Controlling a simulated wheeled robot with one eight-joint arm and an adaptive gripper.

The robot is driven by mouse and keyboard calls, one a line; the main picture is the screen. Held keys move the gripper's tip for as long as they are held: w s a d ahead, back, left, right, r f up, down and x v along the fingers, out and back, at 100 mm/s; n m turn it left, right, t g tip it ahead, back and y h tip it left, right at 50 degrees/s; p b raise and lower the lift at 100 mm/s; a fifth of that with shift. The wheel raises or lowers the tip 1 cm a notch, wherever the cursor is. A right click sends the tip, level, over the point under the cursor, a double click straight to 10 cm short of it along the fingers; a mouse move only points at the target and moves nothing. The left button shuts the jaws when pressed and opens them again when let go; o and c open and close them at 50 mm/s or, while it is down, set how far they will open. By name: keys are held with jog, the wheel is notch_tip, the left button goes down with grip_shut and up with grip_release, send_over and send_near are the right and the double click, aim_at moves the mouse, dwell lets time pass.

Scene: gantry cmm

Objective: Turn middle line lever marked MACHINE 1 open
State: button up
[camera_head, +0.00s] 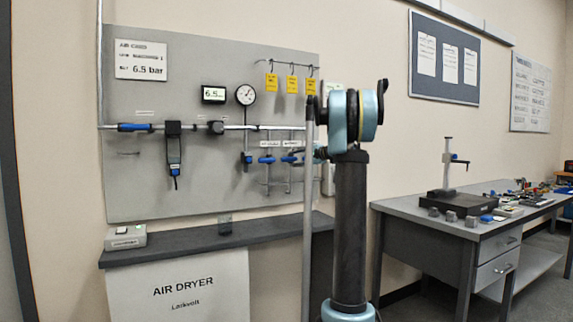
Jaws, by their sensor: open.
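The grey wall panel (210,90) carries a horizontal air pipe with several blue-handled valves on lines dropping from it. The middle line lever (266,160) is small and blue and appears to lie crosswise to its vertical pipe. A small white label (270,143) sits above it, its text too small to read. Another blue lever (247,158) is to its left, and one more (289,159) to its right. My gripper (299,156) appears as a small dark shape by the right lever, right of the middle one, open and partly hidden by my arm. Contact cannot be judged.
A dark shelf (190,242) runs below the panel, above the AIR DRYER cabinet (180,295). A round gauge (245,95) and yellow tags (291,84) hang above the levers. A workbench (400,208) with tools stands at right.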

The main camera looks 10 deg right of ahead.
aim_at(289, 159)
jog(key=shift+x, duration=3)
grip_shut()
